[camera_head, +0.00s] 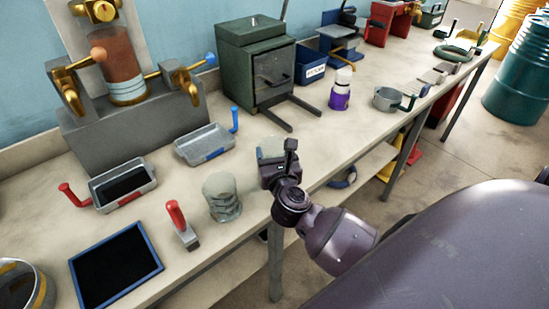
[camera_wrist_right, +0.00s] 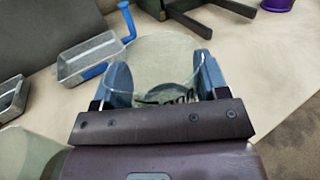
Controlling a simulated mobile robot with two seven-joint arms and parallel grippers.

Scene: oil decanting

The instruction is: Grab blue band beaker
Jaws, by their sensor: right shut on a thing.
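A clear glass beaker (camera_head: 268,150) is between the fingers of my right gripper (camera_head: 274,160), near the front edge of the bench. In the right wrist view the same beaker (camera_wrist_right: 163,58) sits upright between the two blue-grey fingers, and the gripper (camera_wrist_right: 165,78) is shut on it. I cannot make out a blue band for certain; the fingers and gripper body cover part of the glass. I cannot tell whether its base touches the bench. A second clear beaker (camera_head: 222,198) stands to the left. My left gripper is out of view.
A tray with a blue handle (camera_head: 204,145) and one with a red handle (camera_head: 123,187) lie behind. A red-handled tool (camera_head: 182,225) and a blue-framed dark panel (camera_head: 115,264) lie at left. A green oven (camera_head: 256,65) and a purple bottle (camera_head: 340,92) stand farther back.

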